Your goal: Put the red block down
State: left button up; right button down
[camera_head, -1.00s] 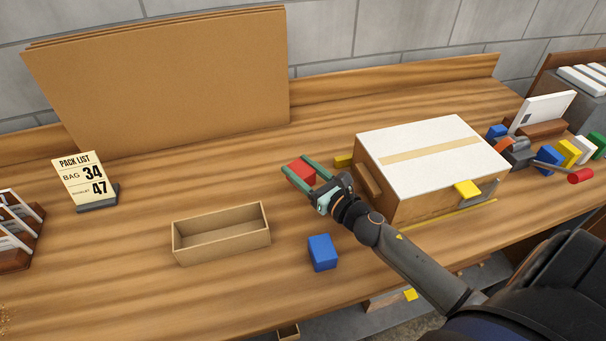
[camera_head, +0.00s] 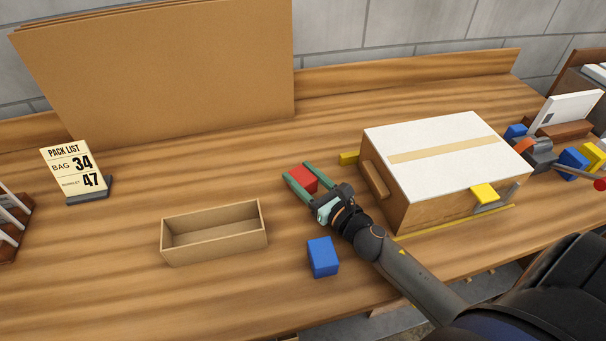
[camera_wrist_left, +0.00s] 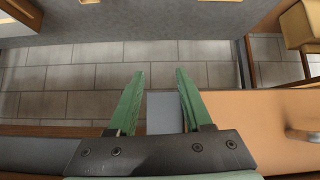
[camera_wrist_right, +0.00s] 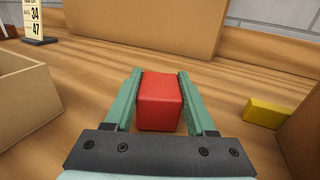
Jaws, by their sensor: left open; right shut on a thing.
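The red block (camera_head: 303,178) is between the green fingers of my right gripper (camera_head: 301,181), above or at the wooden table; I cannot tell whether it touches the wood. In the right wrist view the red block (camera_wrist_right: 160,101) fills the space between the fingers of the right gripper (camera_wrist_right: 158,100), which is shut on it. My left gripper (camera_wrist_left: 160,98) shows only in its own wrist view. It is open and empty, over a tiled floor and furniture edges.
An open, empty cardboard tray (camera_head: 214,252) stands left of the right gripper. A blue block (camera_head: 322,257) lies in front of it. A large white-topped box (camera_head: 447,155) stands to the right, with a yellow block (camera_head: 348,158) beside it. Bare wood lies behind the red block.

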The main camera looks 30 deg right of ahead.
jog(key=c, duration=0.7)
grip_release()
jog(key=shift+f, duration=0.2)
jog(key=o, duration=0.5)
jog(key=shift+r, duration=0.1)
